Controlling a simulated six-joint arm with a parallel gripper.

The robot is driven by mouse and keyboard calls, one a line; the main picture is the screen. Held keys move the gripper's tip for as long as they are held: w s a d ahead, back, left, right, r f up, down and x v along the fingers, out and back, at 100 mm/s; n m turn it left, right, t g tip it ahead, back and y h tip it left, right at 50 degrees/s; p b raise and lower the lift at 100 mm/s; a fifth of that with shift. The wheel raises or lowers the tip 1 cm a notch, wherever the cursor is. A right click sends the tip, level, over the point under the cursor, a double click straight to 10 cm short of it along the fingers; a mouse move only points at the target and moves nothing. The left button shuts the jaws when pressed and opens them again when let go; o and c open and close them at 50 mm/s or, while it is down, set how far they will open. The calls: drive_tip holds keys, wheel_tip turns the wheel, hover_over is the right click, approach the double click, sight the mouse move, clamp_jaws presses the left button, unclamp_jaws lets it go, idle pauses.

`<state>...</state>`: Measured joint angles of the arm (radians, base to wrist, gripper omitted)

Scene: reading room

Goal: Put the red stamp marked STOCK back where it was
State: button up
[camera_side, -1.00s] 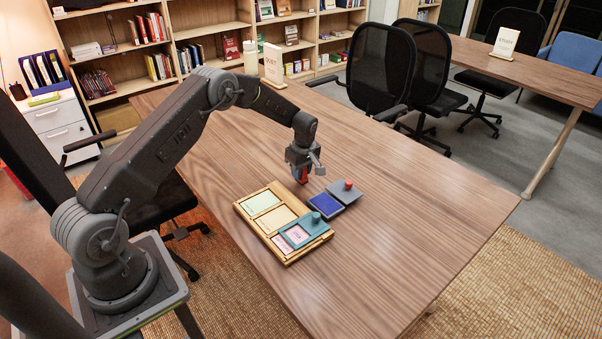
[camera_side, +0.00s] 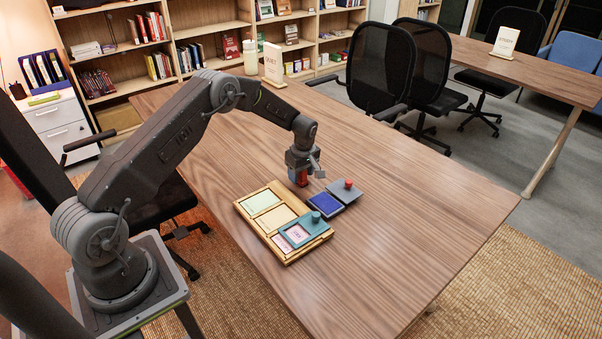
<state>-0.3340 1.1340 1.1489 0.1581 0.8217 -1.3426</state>
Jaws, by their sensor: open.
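The red stamp (camera_side: 299,179) is small and partly hidden at the fingers of my gripper (camera_side: 303,175), above or on the wooden table. Its marking cannot be read, and I cannot tell whether it touches the tabletop. My gripper is open and points down, with its fingers around or right beside the stamp. A blue ink pad (camera_side: 325,206) lies just to the right and nearer the camera. A grey lid with a red knob (camera_side: 348,185) lies against its far right side.
A wooden tray (camera_side: 257,228) holds a green card (camera_side: 260,202), a cream card (camera_side: 275,218) and a pink card. A teal frame with a knob (camera_side: 316,217) lies over its near right end. The table (camera_side: 400,210) is clear to the right. A sign (camera_side: 273,63) and cup (camera_side: 250,58) stand at the far edge.

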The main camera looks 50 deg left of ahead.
drive_tip(key=r, duration=0.4)
drive_tip(key=d+r, duration=0.1)
drive_tip(key=r, duration=0.6)
drive_tip(key=shift+d+r, duration=0.25)
drive_tip(key=shift+r, duration=0.15)
drive_tip(key=s+d+r+m+t, duration=0.2)
drive_tip(key=s+d+r+m, duration=0.2)
drive_tip(key=s+d+r, duration=0.45)
drive_tip(key=s+d+r+m+t, duration=0.1)
drive_tip(key=s+d+r+m, duration=0.35)
drive_tip(key=r, duration=0.75)
drive_tip(key=s+d+m+t, duration=0.1)
drive_tip(key=s+d+m, duration=0.1)
drive_tip(key=s, duration=0.5)
drive_tip(key=s+d+m+h, duration=0.1)
drive_tip(key=s+d+m, duration=0.1)
drive_tip(key=s+m, duration=0.2)
drive_tip(key=s+d+m+t, duration=0.1)
drive_tip(key=s+d+m, duration=0.1)
drive_tip(key=s, duration=0.8)
drive_tip(key=shift+d+r+m+t, duration=0.15)
drive_tip(key=shift+m+t, duration=0.15)
drive_tip(key=shift+m, duration=0.45)
drive_tip(key=shift+c, duration=0.3)
